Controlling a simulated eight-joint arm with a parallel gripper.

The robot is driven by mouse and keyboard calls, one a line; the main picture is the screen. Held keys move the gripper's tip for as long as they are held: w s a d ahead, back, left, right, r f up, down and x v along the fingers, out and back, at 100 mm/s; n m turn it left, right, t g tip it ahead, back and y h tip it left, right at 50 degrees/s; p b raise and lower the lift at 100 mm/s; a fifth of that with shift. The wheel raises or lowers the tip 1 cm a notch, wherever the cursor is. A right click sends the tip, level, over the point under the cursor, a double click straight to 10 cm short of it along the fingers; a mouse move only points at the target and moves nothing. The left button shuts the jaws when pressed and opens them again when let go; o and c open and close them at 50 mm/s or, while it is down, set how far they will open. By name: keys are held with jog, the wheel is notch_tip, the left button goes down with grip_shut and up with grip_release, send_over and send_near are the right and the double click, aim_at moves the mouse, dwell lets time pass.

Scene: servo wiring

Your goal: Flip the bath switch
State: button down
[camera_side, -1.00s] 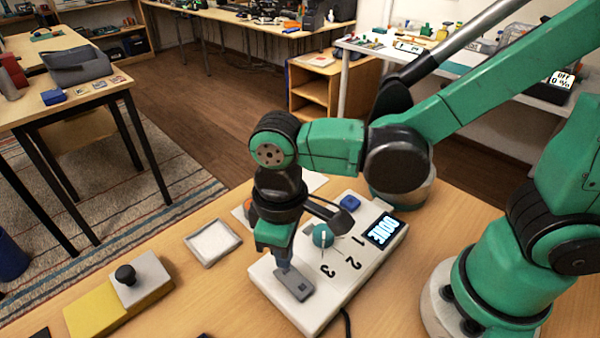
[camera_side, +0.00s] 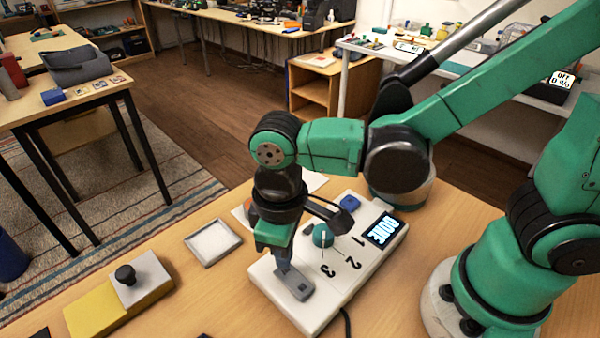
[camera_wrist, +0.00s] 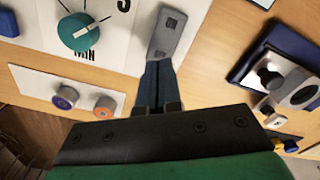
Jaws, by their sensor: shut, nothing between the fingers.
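A grey rocker-like switch (camera_side: 294,284) sits on the near end of a white control box (camera_side: 330,290). It shows again in the wrist view (camera_wrist: 168,35). I cannot read a bath label on it. My gripper (camera_side: 282,266) is shut and empty, pointing down at the switch's far end. In the wrist view my shut fingers (camera_wrist: 158,75) meet or overlap the switch's lower end; I cannot tell if they press it. The box also carries a teal dial (camera_side: 322,236) with a white pointer, numbers 1 to 3, a blue button (camera_side: 349,202) and a lit screen (camera_side: 384,230) reading DONE.
A shallow white tray (camera_side: 213,242) lies left of the box. A yellow and grey block with a black knob (camera_side: 125,274) stands farther left. A dark cable (camera_side: 346,322) leaves the box's near side. The wrist view shows a panel with two round knobs (camera_wrist: 85,102). Bare table lies between tray and box.

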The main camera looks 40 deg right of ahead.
aim_at(285, 270)
jog(key=shift+f, duration=1.2)
dwell(0.7)
jog(key=shift+r, duration=3.55)
jog(key=w+d+r+m+t, duration=0.1)
jog(key=d+m+t, duration=0.2)
jog(key=d, duration=0.4)
jog(key=w+d+r+m+t, duration=0.1)
jog(key=w+d+m+t, duration=0.1)
jog(key=d, duration=0.5)
jog(key=shift+w+d+r+m+t, duration=0.3)
jog(key=shift+m+t, duration=0.2)
jog(key=shift+t, duration=0.6)
